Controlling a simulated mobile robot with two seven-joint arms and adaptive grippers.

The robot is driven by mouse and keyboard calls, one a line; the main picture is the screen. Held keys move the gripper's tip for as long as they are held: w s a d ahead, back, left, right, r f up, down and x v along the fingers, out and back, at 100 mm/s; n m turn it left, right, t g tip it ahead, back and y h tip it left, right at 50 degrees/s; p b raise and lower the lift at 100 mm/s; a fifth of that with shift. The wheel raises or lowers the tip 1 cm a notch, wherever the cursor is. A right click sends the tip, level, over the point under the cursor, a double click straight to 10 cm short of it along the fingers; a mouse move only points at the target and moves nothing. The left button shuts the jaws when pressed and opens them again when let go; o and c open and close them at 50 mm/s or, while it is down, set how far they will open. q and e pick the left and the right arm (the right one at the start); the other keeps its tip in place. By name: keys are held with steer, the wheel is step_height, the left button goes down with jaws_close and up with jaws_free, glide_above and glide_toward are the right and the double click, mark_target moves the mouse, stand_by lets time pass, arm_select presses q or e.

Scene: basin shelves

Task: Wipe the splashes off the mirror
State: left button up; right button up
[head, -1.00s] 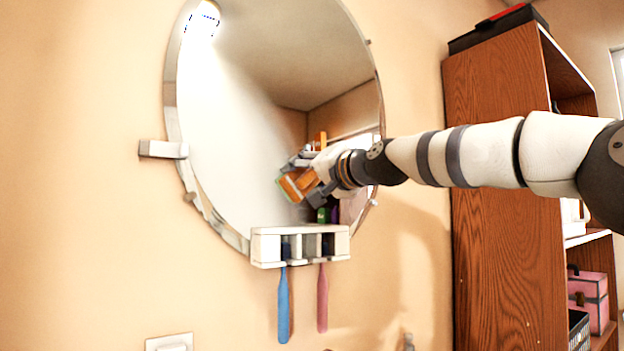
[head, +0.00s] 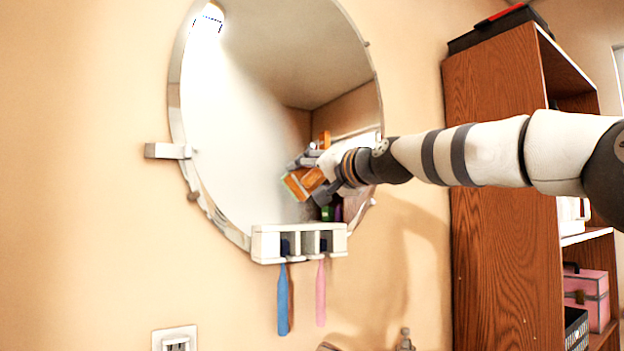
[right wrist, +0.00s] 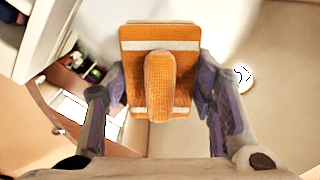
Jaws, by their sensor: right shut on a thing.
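The large round mirror (head: 250,130) hangs on the wall at the centre of the head view. I cannot make out any splashes on its glass. My right gripper (head: 316,188) is shut on an orange wiping block (head: 295,184) in front of the mirror's lower right part. In the right wrist view the block (right wrist: 131,75) has pale stripes and a ridged grip, and the fingers of my gripper (right wrist: 160,98) flank it. Whether the block touches the glass I cannot tell. My left gripper is out of view.
A white toothbrush holder (head: 266,249) with a blue (head: 282,300) and a pink toothbrush (head: 320,295) sits at the mirror's lower edge. A peg (head: 166,151) juts out left of it. A brown wooden shelf unit (head: 500,200) stands at the right. Wall at far left is bare.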

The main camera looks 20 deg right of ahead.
steer(key=shift+w+f, duration=0.1)
steer(key=shift+w, duration=0.2)
steer(key=shift+s, duration=0.1)
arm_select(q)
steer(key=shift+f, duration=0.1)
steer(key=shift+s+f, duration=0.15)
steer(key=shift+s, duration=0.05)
arm_select(e)
steer(key=shift+w+f, duration=0.1)
steer(key=shift+w, duration=0.3)
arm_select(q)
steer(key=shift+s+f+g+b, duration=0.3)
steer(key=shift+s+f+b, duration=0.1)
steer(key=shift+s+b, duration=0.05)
arm_select(e)
steer(key=shift+w+a, duration=0.15)
steer(key=shift+w, duration=0.55)
